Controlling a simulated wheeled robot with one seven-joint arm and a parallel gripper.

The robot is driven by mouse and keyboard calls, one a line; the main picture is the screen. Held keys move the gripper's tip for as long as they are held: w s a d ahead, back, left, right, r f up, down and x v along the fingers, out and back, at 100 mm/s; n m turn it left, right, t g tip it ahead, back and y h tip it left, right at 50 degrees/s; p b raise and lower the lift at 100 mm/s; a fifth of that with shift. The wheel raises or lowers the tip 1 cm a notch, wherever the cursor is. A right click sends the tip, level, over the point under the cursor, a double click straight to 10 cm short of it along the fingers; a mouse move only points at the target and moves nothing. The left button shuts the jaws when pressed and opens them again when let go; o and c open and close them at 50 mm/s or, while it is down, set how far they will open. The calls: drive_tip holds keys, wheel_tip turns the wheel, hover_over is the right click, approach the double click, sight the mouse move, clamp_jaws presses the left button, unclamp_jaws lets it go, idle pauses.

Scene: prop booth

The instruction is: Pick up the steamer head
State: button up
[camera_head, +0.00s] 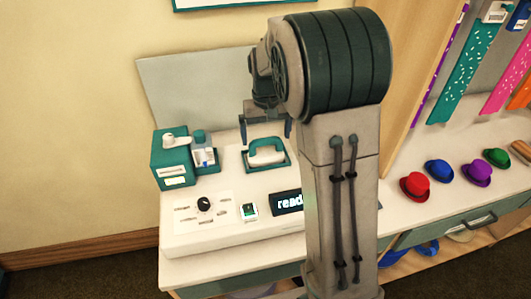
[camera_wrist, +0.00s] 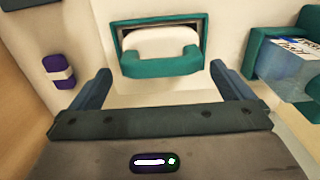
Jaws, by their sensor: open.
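The steamer head (camera_head: 265,153) is a pale, rounded piece in a teal cradle (camera_head: 282,164) on the white counter. In the wrist view, the steamer head (camera_wrist: 162,45) shows as a pale body with a teal bar across its near side, in a recess straight ahead of the fingers. My gripper (camera_head: 266,132) is open and empty and points down near the steamer head in the head view. In the wrist view my gripper (camera_wrist: 160,68) has its two fingers wide apart, one on each side below the steamer head. I see no contact.
A teal machine (camera_head: 172,160) stands left of the cradle, close by. A dark sign (camera_head: 287,202), a small device (camera_head: 249,210) and a black knob (camera_head: 204,204) are in front. Hats, including a red one (camera_head: 415,186), line the right counter. A grey panel (camera_head: 195,95) stands behind.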

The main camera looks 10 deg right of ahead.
sight(266, 149)
wheel_tip(266, 149, down, 5)
drive_tip(key=c, duration=1.1)
drive_tip(key=shift+r, duration=0.1)
drive_tip(key=shift+c, duration=0.2)
